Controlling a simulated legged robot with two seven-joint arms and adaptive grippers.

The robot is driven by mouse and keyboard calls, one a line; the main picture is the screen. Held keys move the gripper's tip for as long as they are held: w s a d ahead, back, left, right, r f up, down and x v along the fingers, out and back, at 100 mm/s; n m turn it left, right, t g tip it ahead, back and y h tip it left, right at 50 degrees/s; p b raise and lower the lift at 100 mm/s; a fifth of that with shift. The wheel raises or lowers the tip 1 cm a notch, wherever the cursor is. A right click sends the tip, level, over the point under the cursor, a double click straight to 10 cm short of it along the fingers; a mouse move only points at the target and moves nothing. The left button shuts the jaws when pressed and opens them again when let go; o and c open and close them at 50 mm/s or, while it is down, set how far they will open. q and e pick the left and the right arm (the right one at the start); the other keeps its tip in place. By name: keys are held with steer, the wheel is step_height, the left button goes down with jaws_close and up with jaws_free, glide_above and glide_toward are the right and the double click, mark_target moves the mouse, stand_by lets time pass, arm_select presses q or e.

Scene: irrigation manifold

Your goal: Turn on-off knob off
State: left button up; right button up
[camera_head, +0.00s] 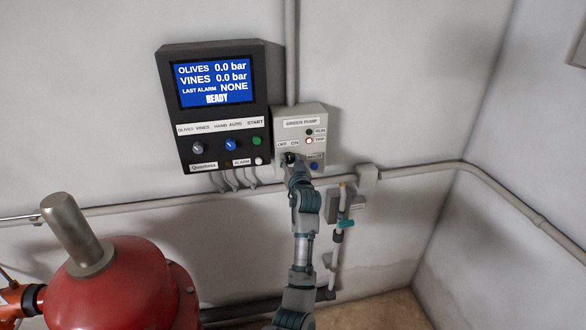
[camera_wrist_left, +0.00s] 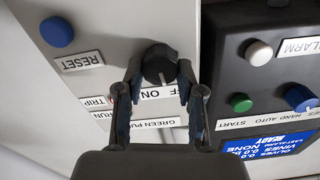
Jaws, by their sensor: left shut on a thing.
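The black on-off knob (camera_head: 289,157) is on the grey green pump box (camera_head: 313,112), under the OFF and ON labels. In the left wrist view the round black knob (camera_wrist_left: 160,64) sits between my two fingertips, with a small pale mark on its face towards the label strip. My left gripper (camera_head: 292,161) is at the box front, shut on the knob; its fingers also show in the wrist view (camera_wrist_left: 160,72), one on each side of the knob. The fingers partly cover the OFF/ON labels. My right gripper is not in view.
A black control panel (camera_head: 219,155) with a blue screen reading READY hangs close to the left. A blue reset button (camera_head: 316,166) is near the knob. The trip lamp (camera_head: 309,141) glows red. A red tank (camera_head: 125,290) stands at lower left; pipes (camera_head: 420,171) run along the wall.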

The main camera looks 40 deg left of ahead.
arm_select(q)
steer(key=n+b, duration=0.1)
steer(key=f+n+b, duration=0.1)
steer(key=n, duration=0.1)
steer(key=shift+f, duration=0.1)
steer(key=shift+n+b, duration=0.6)
steer(key=shift+n, duration=0.6)
steer(key=shift+a, duration=0.1)
steer(key=o, duration=1.1)
steer(key=shift+w, duration=0.1)
steer(key=shift+o, duration=0.2)
steer(key=shift+w+a, duration=0.2)
steer(key=shift+w, duration=0.05)
